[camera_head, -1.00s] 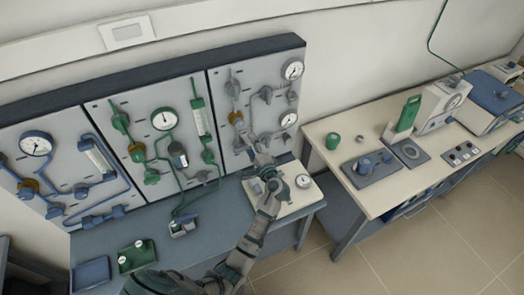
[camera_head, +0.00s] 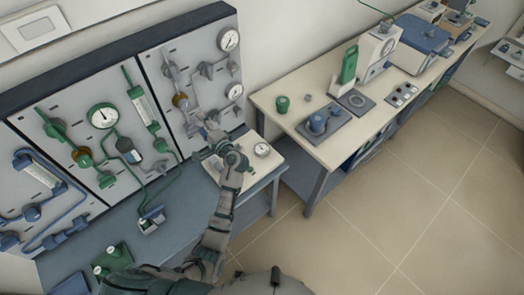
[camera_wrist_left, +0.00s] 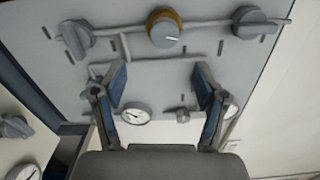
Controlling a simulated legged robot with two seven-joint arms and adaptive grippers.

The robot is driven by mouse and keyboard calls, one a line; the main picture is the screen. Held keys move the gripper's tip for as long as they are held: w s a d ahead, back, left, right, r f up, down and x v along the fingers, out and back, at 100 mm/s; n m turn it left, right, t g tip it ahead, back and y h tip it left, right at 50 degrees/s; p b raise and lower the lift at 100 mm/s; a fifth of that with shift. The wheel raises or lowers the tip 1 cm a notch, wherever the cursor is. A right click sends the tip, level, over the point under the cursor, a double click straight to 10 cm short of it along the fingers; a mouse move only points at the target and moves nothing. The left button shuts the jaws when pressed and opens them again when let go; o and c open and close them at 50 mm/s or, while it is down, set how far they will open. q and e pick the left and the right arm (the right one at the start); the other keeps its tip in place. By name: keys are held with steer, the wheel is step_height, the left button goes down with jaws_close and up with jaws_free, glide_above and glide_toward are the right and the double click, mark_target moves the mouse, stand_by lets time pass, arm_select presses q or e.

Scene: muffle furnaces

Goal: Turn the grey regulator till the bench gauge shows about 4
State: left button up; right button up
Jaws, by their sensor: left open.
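The grey regulator, a grey knob with a brass collar, sits on the grey panel in the head view (camera_head: 180,100). In the left wrist view it shows at the top middle (camera_wrist_left: 164,28), with a white mark on its face. The bench gauge (camera_head: 262,149) is a small white dial on the pale board on the bench; its reading is too small to tell. My left gripper (camera_head: 210,130) is in front of the panel's lower part. In the left wrist view its fingers (camera_wrist_left: 160,78) are spread and empty, apart from the regulator. My right gripper is not in view.
Other grey knobs (camera_wrist_left: 76,38) (camera_wrist_left: 252,22) flank the regulator on the grey panel (camera_head: 205,53). Panel gauges (camera_head: 229,40) (camera_head: 234,92) sit on its right side. Green and blue pipework is at left. A pale table (camera_head: 285,125) with equipment stands at right.

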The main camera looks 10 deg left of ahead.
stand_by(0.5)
arm_select(q)
steer(key=n+b, duration=0.4)
steer(key=n, duration=1.4)
glide_toward(187, 108)
steer(key=p+x, duration=0.3)
steer(key=x, duration=0.6)
steer(key=shift+a, duration=0.15)
steer(key=shift+w+a+p, duration=0.35)
steer(key=shift+w+a, duration=0.15)
